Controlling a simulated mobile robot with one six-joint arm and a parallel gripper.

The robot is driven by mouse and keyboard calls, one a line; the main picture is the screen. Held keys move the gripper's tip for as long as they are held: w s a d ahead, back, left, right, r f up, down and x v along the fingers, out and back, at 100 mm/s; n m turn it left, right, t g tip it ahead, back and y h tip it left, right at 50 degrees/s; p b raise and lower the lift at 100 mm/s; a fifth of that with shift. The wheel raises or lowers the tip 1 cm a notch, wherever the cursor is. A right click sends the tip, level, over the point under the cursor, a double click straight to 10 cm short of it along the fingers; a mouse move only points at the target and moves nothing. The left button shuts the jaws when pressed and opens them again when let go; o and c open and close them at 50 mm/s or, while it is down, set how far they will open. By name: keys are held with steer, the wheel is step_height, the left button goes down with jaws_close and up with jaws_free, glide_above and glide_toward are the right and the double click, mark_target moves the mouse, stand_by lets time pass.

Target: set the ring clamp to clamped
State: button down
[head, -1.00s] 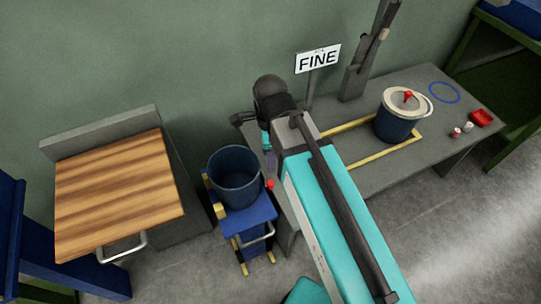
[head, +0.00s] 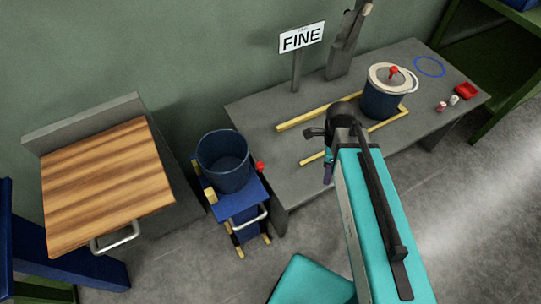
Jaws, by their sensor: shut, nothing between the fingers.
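A dark blue pail (head: 383,104) with a cream lid (head: 385,76) stands upright on the grey bench. The lid has a red knob (head: 394,71) on top. A pale loop at the lid's right edge (head: 414,82) looks like the ring clamp's lever; it stands out from the rim, but I cannot tell its setting for sure. My gripper (head: 327,176) shows small and partly hidden by my wrist. It is shut and empty, over the bench's front edge, to the left of the lidded pail and apart from it.
Yellow strips (head: 335,110) edge a bay on the bench (head: 262,118). A FINE sign (head: 301,38) and a grey post (head: 345,45) stand behind. A blue ring (head: 430,66), a red tray (head: 467,90) and small pots lie right. An open pail (head: 222,165) sits on a blue cart (head: 238,202) left.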

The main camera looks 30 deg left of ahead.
steer(key=s+d+f+g, duration=0.1)
steer(key=s+d+f, duration=0.2)
steer(key=d+f, duration=0.4)
steer(key=s+d+f+g, duration=0.1)
steer(key=s+d+f, duration=0.2)
steer(key=d+f, duration=0.35)
steer(key=s+d+f+n+y, duration=0.1)
steer(key=s+d+f+n, duration=0.9)
steer(key=n, duration=0.4)
steer(key=shift+s+d+f+n+y, duration=0.3)
steer(key=shift+s, duration=0.05)
steer(key=shift+a, duration=0.1)
